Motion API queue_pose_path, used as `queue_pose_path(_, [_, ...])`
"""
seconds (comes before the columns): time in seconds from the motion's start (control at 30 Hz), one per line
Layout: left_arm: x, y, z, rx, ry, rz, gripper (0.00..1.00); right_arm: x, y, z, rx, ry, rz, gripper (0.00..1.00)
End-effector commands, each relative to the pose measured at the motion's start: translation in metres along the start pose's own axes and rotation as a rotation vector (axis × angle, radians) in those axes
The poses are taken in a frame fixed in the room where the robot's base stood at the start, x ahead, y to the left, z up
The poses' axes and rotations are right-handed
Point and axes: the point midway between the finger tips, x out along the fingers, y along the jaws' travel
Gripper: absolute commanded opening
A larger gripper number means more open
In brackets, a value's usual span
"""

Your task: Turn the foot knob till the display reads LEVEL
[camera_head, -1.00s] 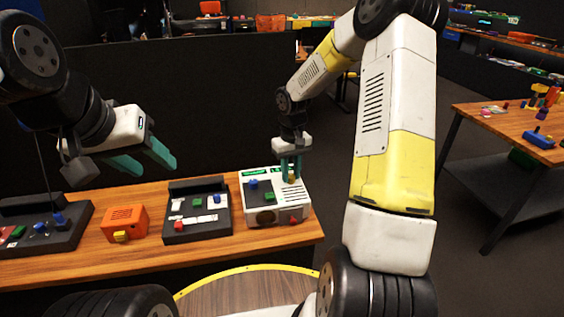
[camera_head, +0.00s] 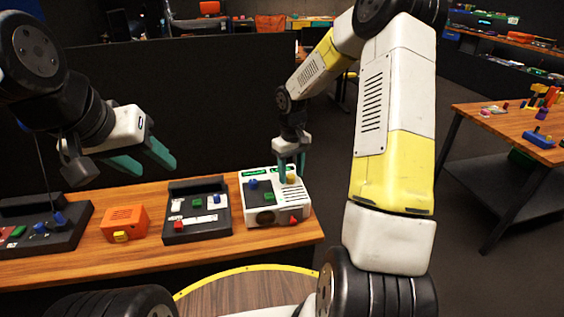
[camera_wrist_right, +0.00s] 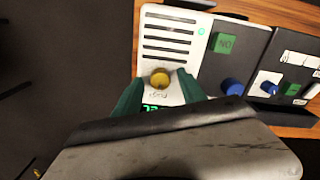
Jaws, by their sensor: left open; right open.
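The white panel box (camera_head: 258,214) stands at the right end of the wooden bench. The yellow knob (camera_head: 291,179) is on its top, near the back right; in the right wrist view the knob (camera_wrist_right: 159,77) shows whole. Its label is too small to read. A green lit display (camera_wrist_right: 155,108) shows below the knob in that view, partly hidden by my gripper; its reading is not legible. My right gripper (camera_head: 291,172) is open, its green fingers spread on either side of the knob, apart from it. My left gripper (camera_head: 146,160) is open and empty above the bench, to the left.
The white box also carries a blue knob (camera_head: 253,184), a green button (camera_head: 269,197) and a red part (camera_head: 294,220). Left of it stand a dark panel (camera_head: 197,234), an orange box (camera_head: 125,222) and another dark panel (camera_head: 60,240). A dark partition rises behind the bench.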

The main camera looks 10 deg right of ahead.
Motion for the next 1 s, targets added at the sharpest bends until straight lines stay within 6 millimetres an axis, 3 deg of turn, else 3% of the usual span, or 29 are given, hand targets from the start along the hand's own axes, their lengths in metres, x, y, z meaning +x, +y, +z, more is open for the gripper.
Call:
queue_pose_path(0.4, [0.0, 0.0, 0.0, 0.0, 0.0, 0.0, 0.48, -0.064, 0.0, -0.001, 0.001, 0.004, 0.002, 0.48])
queue_pose_path(0.57, [0.0, 0.0, 0.0, 0.0, 0.0, 0.0, 0.48, -0.075, 0.0, -0.001, 0.0, 0.003, 0.002, 0.48])
queue_pose_path(0.87, [0.0, 0.0, 0.0, 0.0, 0.0, 0.0, 0.48, -0.076, 0.0, 0.0, 0.0, 0.002, 0.001, 0.48])
queue_pose_path(1.0, [0.0, 0.0, 0.0, 0.0, 0.0, 0.0, 0.48, -0.092, -0.004, 0.007, 0.009, 0.02, 0.017, 0.48])
